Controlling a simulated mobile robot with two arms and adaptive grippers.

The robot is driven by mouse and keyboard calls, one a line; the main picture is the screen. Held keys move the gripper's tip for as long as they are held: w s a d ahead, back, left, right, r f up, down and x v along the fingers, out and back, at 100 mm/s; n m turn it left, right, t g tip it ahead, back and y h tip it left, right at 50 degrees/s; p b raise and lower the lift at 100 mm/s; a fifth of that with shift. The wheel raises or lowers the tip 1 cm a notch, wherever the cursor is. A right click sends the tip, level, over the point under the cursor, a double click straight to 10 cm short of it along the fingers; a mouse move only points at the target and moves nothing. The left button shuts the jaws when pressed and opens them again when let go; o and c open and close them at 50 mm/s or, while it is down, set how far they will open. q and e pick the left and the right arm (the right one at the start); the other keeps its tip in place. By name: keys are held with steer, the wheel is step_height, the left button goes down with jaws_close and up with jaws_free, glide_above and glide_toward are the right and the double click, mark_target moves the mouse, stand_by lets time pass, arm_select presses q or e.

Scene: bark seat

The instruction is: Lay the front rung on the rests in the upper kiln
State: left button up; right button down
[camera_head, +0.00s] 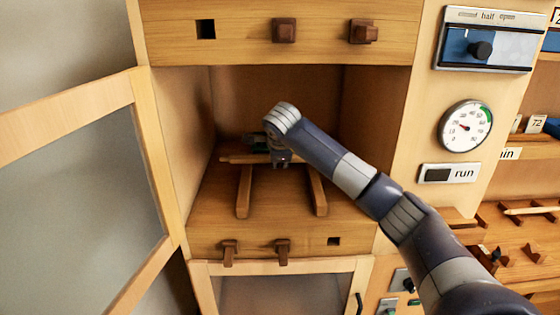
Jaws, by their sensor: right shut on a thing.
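The upper kiln (205,215) stands open, with two wooden rests (244,192) running front to back on its floor. My right arm reaches in from the right, and my right gripper (268,147) is deep inside, near the rear ends of the rests. It is shut on a pale thin wooden rung (236,159), which lies crosswise over the rests. My wrist hides part of the rung and of the gripper. I cannot tell whether the rung touches the rests or hangs just above them. My left gripper is not in view.
The framed glass door (158,165) is swung open at the left. Wooden pegs (283,250) stick out below the opening. A dial (466,127), a run switch (450,174) and a half/open slider (488,42) are on the right panel. Another rung (530,211) lies on the right-hand shelf.

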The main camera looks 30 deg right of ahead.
steer(key=shift+f+b, duration=1.3)
steer(key=shift+f, duration=0.5)
steer(key=c, duration=1.4)
jaws_free()
steer(key=shift+o, duration=0.2)
steer(key=v, duration=1.2)
